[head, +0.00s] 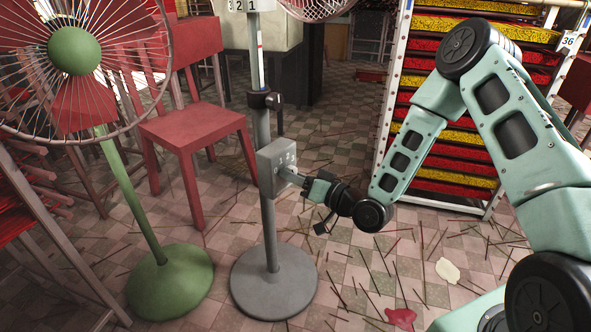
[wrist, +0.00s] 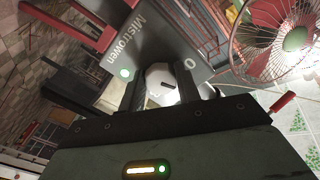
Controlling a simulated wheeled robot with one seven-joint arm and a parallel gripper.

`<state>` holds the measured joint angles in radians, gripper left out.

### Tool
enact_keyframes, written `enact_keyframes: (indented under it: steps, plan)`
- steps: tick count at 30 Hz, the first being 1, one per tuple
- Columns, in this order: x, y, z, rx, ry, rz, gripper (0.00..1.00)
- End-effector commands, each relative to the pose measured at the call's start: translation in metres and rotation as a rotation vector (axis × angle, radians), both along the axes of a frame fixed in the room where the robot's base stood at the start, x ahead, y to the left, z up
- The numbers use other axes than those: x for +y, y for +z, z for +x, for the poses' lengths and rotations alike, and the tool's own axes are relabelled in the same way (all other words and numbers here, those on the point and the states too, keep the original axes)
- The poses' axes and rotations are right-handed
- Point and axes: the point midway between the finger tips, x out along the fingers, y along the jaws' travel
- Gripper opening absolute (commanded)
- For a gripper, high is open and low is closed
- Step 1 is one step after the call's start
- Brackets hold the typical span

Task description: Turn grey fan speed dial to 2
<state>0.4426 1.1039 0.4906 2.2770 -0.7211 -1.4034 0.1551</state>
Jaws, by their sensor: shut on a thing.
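The grey fan (head: 271,240) stands on a round base in the middle of the head view. A grey control box (head: 277,168) is fixed to its pole. In the wrist view the box face (wrist: 150,45) carries the word "Mistrowen" and a "0" mark. The pale dial (wrist: 163,78) with a dark pointer line sits between my fingers. My gripper (head: 293,179) reaches the box from the right; its fingers in the wrist view (wrist: 162,92) are shut on the dial's sides. The fingers and gripper body hide part of the dial and any other numbers.
A green fan (head: 170,280) stands at left, beside a red chair (head: 195,125). A rack of red and yellow bundles (head: 440,130) stands behind my arm. Thin sticks litter the tiled floor (head: 350,260). The wire cage of the grey fan (head: 318,8) is cut off at the top.

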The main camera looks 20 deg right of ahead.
Motion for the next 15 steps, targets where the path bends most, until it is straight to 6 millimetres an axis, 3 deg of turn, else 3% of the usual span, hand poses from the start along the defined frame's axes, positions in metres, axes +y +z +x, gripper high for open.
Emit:
enact_keyframes:
  steps: [15]
  plan:
    - [0.0006,0.0030,-0.0016,0.262,-0.002,0.384,0.10]
